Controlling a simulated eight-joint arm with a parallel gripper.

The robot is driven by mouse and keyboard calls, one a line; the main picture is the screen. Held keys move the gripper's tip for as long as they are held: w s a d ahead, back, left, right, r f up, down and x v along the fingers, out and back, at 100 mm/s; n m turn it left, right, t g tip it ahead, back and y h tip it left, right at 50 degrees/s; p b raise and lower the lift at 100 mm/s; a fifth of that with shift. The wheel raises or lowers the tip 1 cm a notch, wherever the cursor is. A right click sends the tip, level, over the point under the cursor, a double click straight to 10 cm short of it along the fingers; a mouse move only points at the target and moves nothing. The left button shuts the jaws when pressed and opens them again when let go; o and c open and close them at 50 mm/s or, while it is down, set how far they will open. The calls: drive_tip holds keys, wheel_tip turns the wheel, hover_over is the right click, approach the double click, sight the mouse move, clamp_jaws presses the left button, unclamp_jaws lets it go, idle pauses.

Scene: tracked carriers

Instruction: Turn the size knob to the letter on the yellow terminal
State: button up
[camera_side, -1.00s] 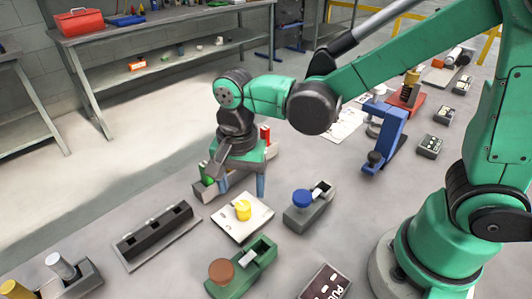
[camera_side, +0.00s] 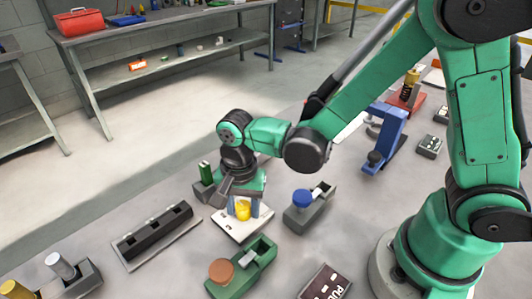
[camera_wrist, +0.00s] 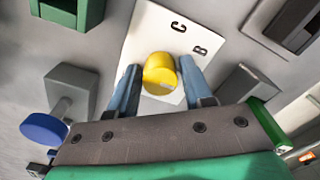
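A yellow knob (camera_wrist: 160,75) stands on a white plate (camera_wrist: 150,28) with the letters C and B printed on it. In the side view the knob (camera_side: 242,210) is partly hidden behind my fingers. My gripper (camera_wrist: 162,66) is over the plate, its two blue-grey fingers on either side of the knob. The fingers look open, with a narrow gap beside the knob; I cannot tell whether either touches it. Other letters on the plate may be hidden by the gripper. I see no yellow terminal with a readable letter.
A blue-knobbed grey block (camera_side: 308,207) stands close right of the plate. A green block with a brown knob (camera_side: 236,266) is in front. A dark slotted rack (camera_side: 155,234) lies left. A grey block with a green piece (camera_side: 206,182) is close behind. A blue stand (camera_side: 388,137) is further right.

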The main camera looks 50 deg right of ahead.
clamp_jaws()
drive_tip(key=shift+n, duration=0.4)
drive_tip(key=n, duration=1.3)
drive_tip(key=shift+d+n, duration=0.1)
drive_tip(key=shift+n, duration=1.9)
